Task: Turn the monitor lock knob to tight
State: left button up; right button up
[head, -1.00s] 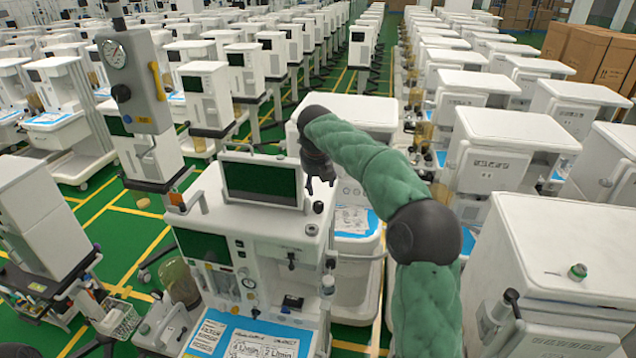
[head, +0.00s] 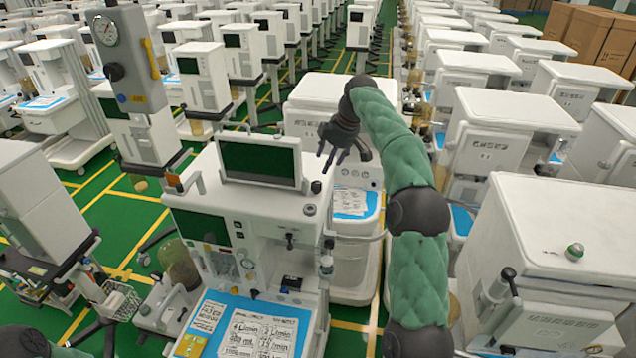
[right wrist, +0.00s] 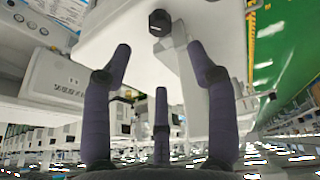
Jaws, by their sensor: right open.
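The monitor (head: 260,162), with a dark green screen in a pale frame, stands on top of the white anaesthesia cart (head: 268,208). A small black knob (head: 316,187) sits just right of the monitor's lower right corner; I take it for the lock knob. My right gripper (head: 335,156) is open and empty, above and to the right of that knob, apart from it. In the right wrist view its spread fingers (right wrist: 158,52) point towards a black hexagonal knob (right wrist: 160,21) on a pale mount. Its lock marking is not readable. My left gripper is not in view.
A grey column with a round gauge (head: 104,30) stands left of the monitor. A white cabinet (head: 332,92) is close behind my right gripper. More carts stand to the right (head: 562,225). Blue-edged printed sheets (head: 255,330) lie on the cart's front shelf.

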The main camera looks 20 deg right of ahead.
aim_at(317, 183)
jog(key=w+f, duration=0.1)
jog(key=f, duration=0.2)
jog(key=w+a+f+m, duration=0.1)
jog(key=f, duration=0.2)
jog(key=w+a+f+m+p, duration=0.1)
jog(key=f, duration=0.3)
jog(key=shift+w+y, duration=0.15)
jog(key=shift+y, duration=0.25)
